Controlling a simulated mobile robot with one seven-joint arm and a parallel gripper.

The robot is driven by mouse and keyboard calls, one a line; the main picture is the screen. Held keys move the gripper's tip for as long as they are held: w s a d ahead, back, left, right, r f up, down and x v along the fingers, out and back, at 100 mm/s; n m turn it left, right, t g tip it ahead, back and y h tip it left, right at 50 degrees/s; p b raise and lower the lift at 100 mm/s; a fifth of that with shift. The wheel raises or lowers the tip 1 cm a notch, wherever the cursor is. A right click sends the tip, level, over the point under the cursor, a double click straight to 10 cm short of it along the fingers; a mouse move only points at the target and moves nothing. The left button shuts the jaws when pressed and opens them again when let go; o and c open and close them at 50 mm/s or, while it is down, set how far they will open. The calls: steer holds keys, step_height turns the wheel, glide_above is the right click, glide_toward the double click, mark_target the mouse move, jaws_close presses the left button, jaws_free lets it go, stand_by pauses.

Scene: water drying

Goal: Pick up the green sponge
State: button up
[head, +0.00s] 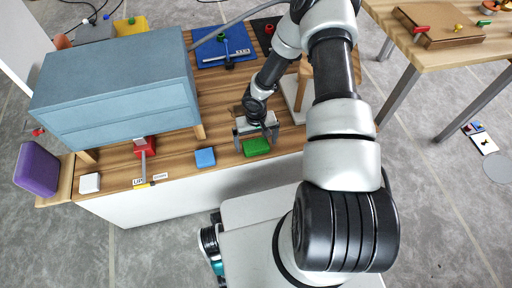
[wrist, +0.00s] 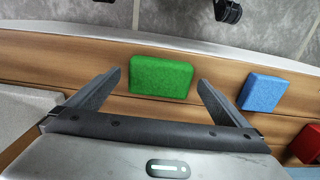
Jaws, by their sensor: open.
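The green sponge (head: 257,147) lies flat on the wooden tabletop near its front edge. It also shows in the wrist view (wrist: 161,77), a green block lying across the space between the fingers and a little beyond them. My gripper (head: 254,138) is open and empty, right at the sponge in the head view. In the wrist view my gripper's fingers (wrist: 160,82) are spread wide, one on each side of the sponge, with a gap on both sides. Its exact height above the table is hard to tell.
A blue sponge (head: 205,158) lies left of the green one, and right of it in the wrist view (wrist: 262,92). A red-based tool (head: 145,148), a white block (head: 90,183) and a purple block (head: 37,169) are farther left. A blue-grey cabinet (head: 118,90) stands behind.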

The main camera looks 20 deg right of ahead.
mark_target(256, 144)
steer(key=c, duration=1.1)
step_height(256, 144, up, 10)
steer(key=p, duration=0.3)
